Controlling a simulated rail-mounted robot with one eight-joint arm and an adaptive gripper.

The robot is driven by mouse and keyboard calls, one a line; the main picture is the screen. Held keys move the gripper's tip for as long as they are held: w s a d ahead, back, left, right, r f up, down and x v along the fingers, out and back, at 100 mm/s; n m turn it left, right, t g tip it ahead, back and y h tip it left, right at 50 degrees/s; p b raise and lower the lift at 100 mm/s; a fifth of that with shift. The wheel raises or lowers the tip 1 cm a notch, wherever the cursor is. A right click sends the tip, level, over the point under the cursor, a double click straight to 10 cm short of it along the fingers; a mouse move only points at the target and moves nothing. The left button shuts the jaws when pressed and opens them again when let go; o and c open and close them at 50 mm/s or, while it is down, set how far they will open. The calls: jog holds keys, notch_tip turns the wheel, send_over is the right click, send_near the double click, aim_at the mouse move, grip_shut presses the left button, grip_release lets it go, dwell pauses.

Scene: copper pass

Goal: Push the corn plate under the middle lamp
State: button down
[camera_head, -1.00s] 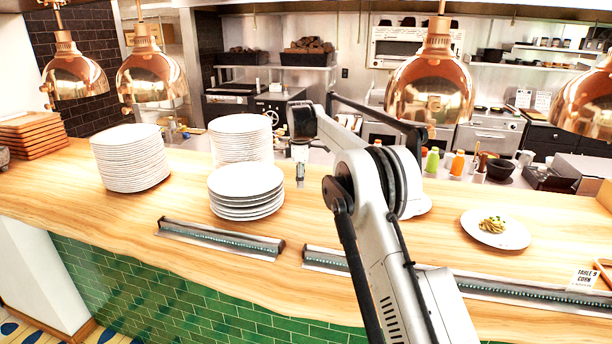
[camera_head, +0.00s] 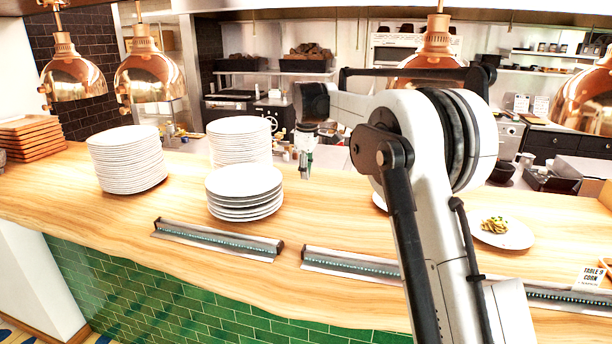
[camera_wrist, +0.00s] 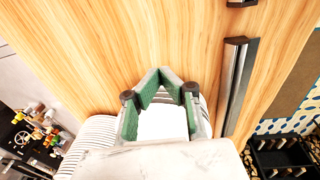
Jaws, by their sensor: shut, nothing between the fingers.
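A white plate (camera_head: 502,233) with a small mound of yellowish food (camera_head: 494,225) sits on the wooden counter at the right in the head view. A card reading "TABLE 9 CORN" (camera_head: 594,276) stands near it at the counter's front. Another white plate (camera_head: 379,201) is mostly hidden behind my arm. A copper lamp (camera_head: 437,45) hangs above my arm, its shade partly hidden; I cannot tell whether it is the middle one. My gripper (camera_head: 305,172) is shut and empty, pointing down right of the plate stacks; its green-padded fingers show in the wrist view (camera_wrist: 163,75).
Plate stacks (camera_head: 244,190) stand left of my gripper, with others (camera_head: 127,160) further left. Metal strips (camera_head: 216,240) lie along the counter's front. Other copper lamps (camera_head: 150,78) hang left and right. Wooden trays (camera_head: 32,138) are stacked far left. Bare counter (camera_head: 330,215) lies between stacks and arm.

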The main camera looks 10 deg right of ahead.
jog(key=shift+s+r, duration=0.1)
jog(key=shift+s, duration=0.1)
jog(key=c, duration=2.5)
grip_release()
